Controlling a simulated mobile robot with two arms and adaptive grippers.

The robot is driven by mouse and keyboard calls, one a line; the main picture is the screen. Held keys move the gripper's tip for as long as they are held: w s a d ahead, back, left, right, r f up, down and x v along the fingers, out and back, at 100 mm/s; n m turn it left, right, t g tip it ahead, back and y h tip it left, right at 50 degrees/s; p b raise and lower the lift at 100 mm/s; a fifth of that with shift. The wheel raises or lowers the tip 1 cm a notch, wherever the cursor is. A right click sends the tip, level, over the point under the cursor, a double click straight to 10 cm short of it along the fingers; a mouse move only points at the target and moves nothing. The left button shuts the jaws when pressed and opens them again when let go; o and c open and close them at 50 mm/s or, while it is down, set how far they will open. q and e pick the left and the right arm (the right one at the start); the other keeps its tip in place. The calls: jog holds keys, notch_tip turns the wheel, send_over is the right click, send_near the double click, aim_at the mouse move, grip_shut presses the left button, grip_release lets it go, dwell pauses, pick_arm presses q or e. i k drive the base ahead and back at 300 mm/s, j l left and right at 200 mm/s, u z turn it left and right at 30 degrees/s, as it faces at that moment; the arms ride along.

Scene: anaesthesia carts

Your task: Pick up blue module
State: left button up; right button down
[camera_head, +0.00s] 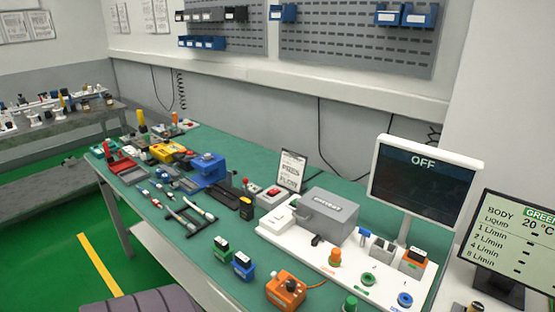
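A larger blue device (208,172) stands farther back on the bench. Neither of my grippers is in view.
An orange box with a black knob (287,290) is right of the blue module. A white panel (290,240) carries a grey unit (328,215) and a monitor (424,181). Tools and a dark rod frame (190,217) lie to the left.

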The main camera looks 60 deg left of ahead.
aim_at(244, 266)
jog(key=u, duration=0.5)
jog(key=j+u, duration=0.1)
jog(key=u, duration=0.4)
jog(key=i+u, duration=0.1)
jog(key=u, duration=0.85)
jog(key=i+l+z, duration=0.2)
jog(key=l, duration=0.25)
jog(key=k, duration=0.1)
